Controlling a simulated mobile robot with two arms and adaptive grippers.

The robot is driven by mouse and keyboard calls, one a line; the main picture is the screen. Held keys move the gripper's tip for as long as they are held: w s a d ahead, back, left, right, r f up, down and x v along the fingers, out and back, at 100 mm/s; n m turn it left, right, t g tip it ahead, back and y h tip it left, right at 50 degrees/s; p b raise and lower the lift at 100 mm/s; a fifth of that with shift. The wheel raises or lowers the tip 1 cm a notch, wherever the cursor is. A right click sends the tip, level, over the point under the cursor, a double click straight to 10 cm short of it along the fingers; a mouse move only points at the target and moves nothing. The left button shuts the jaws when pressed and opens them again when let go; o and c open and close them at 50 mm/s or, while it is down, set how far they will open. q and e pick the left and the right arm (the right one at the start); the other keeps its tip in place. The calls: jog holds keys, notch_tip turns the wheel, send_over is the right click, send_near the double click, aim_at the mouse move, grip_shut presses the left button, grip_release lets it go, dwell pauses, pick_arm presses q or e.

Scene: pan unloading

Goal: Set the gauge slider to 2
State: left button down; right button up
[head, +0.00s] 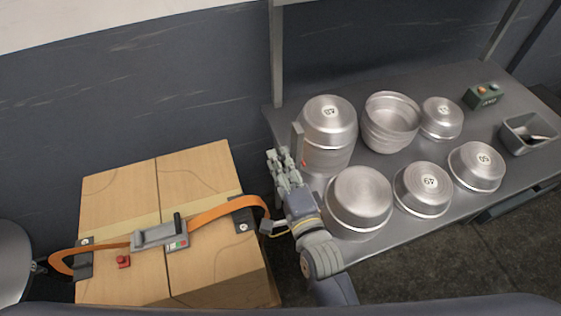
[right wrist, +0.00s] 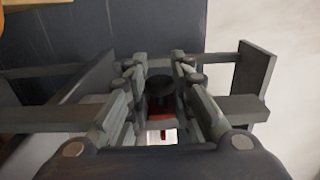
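The gauge (head: 297,143) is a narrow grey upright piece beside the left pan stack, with a small red part (head: 303,163) low on its side. Its scale and numbers are too small to read. My right gripper (head: 281,162) is just left of the gauge, at the table's left edge. In the right wrist view its fingers (right wrist: 160,75) are apart, on either side of a round black knob (right wrist: 160,88) with a red part (right wrist: 160,114) below it. Thin gaps seem to show beside the knob; I cannot tell if a finger touches it. My left gripper is out of view.
Several steel pans, including a tall stack (head: 328,122) and a wide pan (head: 358,198), stand on the grey table (head: 400,160). A green button box (head: 484,95) and a grey bin (head: 527,137) are at the right. A strapped carton (head: 200,170) stands at the left.

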notch_tip(320, 180, down, 8)
jog(key=b, duration=0.4)
jog(key=shift+r, duration=0.2)
grip_shut()
jog(key=shift+s+f, duration=0.1)
jog(key=shift+f, duration=0.3)
jog(key=o, duration=1)
grip_release()
jog(key=shift+c, duration=0.2)
jog(key=v, duration=1.2)
